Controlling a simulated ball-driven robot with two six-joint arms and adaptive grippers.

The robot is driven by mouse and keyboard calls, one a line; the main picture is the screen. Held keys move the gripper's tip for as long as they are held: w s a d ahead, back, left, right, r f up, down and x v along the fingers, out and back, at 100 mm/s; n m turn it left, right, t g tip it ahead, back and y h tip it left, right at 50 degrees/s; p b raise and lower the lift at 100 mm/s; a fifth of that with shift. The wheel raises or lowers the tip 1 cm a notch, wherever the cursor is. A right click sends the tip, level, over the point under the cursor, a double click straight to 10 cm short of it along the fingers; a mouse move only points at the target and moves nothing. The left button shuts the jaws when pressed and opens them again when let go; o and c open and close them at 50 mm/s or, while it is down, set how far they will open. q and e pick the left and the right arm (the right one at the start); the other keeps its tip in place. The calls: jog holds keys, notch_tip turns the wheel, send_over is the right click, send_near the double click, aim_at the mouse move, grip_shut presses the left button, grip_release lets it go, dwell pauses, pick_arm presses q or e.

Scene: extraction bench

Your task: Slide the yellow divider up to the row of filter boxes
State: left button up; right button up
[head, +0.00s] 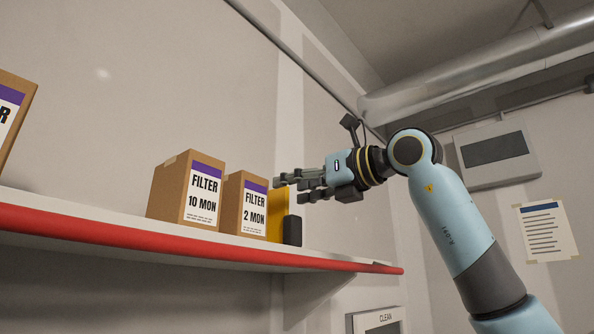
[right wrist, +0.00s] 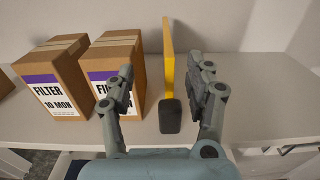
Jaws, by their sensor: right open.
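The yellow divider (head: 277,224) stands upright on the shelf, to the right of the 2 MON filter box (head: 244,204). Its dark front block (head: 292,231) faces me. In the right wrist view a narrow gap shows between the divider (right wrist: 168,62) and the nearest box (right wrist: 117,62). The 10 MON filter box (head: 186,190) stands left of that box. My right gripper (head: 290,190) is open near the top of the divider. In the right wrist view its fingers (right wrist: 160,76) lie on either side of the divider, with no visible contact. My left gripper is not in view.
The white shelf (head: 340,262) has a red front edge. Another box (head: 12,110) is partly cut off at the left. The shelf right of the divider is largely clear in the right wrist view (right wrist: 262,95). The wall is close behind.

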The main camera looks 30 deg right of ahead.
jog(key=shift+r, duration=2.35)
